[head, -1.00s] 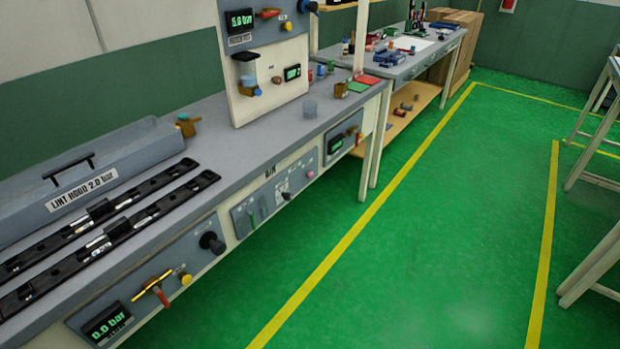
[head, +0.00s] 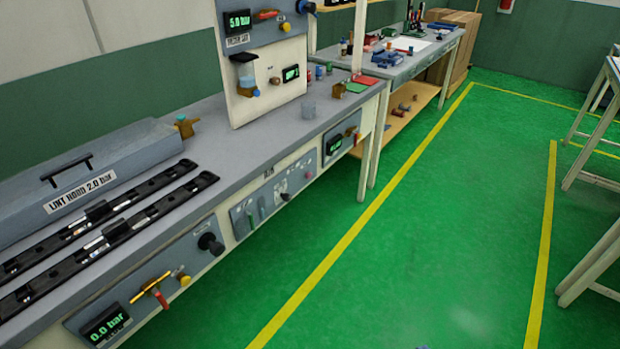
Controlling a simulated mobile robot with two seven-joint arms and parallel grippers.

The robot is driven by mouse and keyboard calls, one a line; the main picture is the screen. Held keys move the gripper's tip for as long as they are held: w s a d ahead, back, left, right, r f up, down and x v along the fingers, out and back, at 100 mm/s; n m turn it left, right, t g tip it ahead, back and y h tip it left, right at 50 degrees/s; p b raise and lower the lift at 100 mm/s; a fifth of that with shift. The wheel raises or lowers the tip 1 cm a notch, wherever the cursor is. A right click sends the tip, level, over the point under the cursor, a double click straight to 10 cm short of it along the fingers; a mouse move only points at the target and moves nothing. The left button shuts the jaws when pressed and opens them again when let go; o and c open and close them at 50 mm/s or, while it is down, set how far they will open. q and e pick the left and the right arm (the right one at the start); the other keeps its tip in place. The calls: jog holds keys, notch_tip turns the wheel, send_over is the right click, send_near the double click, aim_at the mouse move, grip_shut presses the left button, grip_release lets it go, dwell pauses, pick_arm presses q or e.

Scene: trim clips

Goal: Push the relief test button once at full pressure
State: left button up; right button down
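No button is legibly marked as the relief test button. A front panel (head: 205,268) under the bench edge bears a display (head: 105,325) reading 0.0 bar, a brass valve with a red lever (head: 161,299), a yellow knob or button (head: 184,280) and a black knob (head: 210,243). The upright panel (head: 262,55) has a display (head: 238,20) reading 5.0 bar, a red lever (head: 265,14) and another yellow button (head: 285,26). Neither gripper can be made out.
More controls sit on a middle panel (head: 272,193). The green floor (head: 400,240) right of the bench is open.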

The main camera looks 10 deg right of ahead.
jog(key=shift+s+f, duration=0.1)
jog(key=shift+s, duration=0.05)
jog(key=shift+s+f, duration=0.15)
jog(key=shift+s, duration=0.2)
jog(key=shift+w, duration=0.2)
jog(key=shift+w, duration=0.1)
jog(key=shift+w+r, duration=0.2)
jog(key=shift+r, duration=0.05)
